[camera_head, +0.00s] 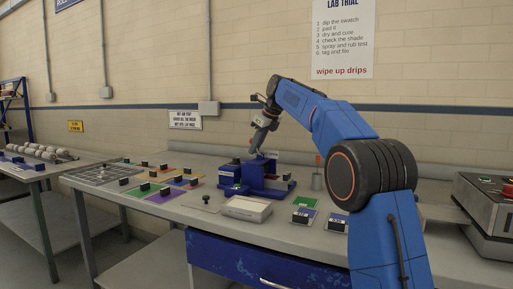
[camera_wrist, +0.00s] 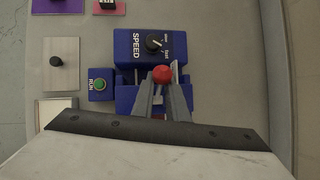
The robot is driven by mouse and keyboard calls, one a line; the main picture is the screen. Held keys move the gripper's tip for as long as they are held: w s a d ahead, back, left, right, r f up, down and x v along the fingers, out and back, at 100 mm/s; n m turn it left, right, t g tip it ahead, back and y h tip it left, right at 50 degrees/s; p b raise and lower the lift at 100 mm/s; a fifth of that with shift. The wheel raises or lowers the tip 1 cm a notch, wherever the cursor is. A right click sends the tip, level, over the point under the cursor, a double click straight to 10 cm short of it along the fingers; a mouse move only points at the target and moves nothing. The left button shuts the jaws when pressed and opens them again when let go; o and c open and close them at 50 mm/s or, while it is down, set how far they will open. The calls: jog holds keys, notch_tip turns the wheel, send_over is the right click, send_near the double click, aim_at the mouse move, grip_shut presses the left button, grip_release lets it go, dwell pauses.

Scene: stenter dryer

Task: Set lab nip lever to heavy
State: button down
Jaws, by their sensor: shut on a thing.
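The blue lab nip unit (camera_head: 268,182) stands on the bench in the middle of the head view. In the wrist view, its blue body (camera_wrist: 126,47) carries a black SPEED dial (camera_wrist: 153,42). The red ball knob (camera_wrist: 162,73) of the lever shows between the tips of my gripper (camera_wrist: 162,88), which is shut on it. In the head view my gripper (camera_head: 255,150) points down at the top of the unit. The lever's shaft and any heavy mark are hidden or too small to read.
A blue RUN box with a green button (camera_wrist: 99,85) sits left of the unit in the wrist view. A pale tray (camera_head: 247,208) and coloured swatch mats (camera_head: 164,194) lie on the bench to its left and front. A grey machine (camera_head: 486,215) stands at the right.

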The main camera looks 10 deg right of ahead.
jog(key=shift+w+a+r, duration=0.2)
jog(key=shift+a+r, duration=0.05)
jog(key=shift+r, duration=0.15)
jog(key=c, duration=1.8)
grip_release()
